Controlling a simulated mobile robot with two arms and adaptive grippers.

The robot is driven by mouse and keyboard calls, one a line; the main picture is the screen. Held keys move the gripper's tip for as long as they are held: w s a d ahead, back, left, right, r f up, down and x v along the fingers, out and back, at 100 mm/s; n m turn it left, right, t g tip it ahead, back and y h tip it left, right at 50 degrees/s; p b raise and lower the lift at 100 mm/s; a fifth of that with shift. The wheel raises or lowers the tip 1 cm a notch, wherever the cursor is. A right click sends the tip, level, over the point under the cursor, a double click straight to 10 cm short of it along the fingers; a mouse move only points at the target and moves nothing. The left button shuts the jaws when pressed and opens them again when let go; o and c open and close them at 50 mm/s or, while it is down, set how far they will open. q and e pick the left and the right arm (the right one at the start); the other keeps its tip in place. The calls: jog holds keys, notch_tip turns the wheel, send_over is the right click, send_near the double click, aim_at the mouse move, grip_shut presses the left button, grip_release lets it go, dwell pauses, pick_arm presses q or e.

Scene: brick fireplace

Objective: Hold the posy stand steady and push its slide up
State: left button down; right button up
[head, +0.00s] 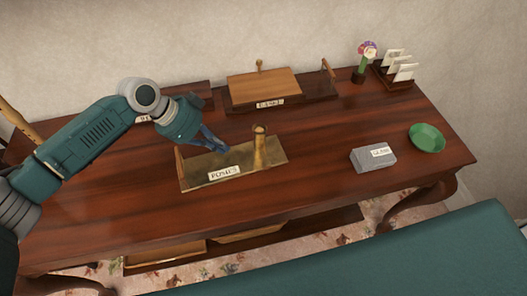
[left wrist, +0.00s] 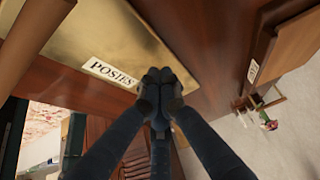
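The posy stand, a flat brass base labelled "POSIES" (head: 212,183), lies on the wooden table. A short upright brass post (head: 260,150) stands toward its right end, and a small wooden upright (head: 180,163) is at its left end. I cannot tell which part is the slide. My left gripper (head: 224,150) reaches down to the stand's back edge, left of the post. In the left wrist view the brass base (left wrist: 100,35) is by the fingertips (left wrist: 157,77), which are together with nothing visible between them. Contact is unclear. My right gripper is not in view.
A second stand (head: 262,86) with a wooden board and knob is behind. A flower (head: 366,53) and a card rack (head: 399,80) are at the back right. A grey labelled block (head: 368,163) and a green bowl (head: 427,138) lie right. The table (head: 320,135) is clear between.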

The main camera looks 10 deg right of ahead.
pick_arm(q)
jog(key=shift+f+b, duration=0.55)
jog(key=shift+f, duration=0.55)
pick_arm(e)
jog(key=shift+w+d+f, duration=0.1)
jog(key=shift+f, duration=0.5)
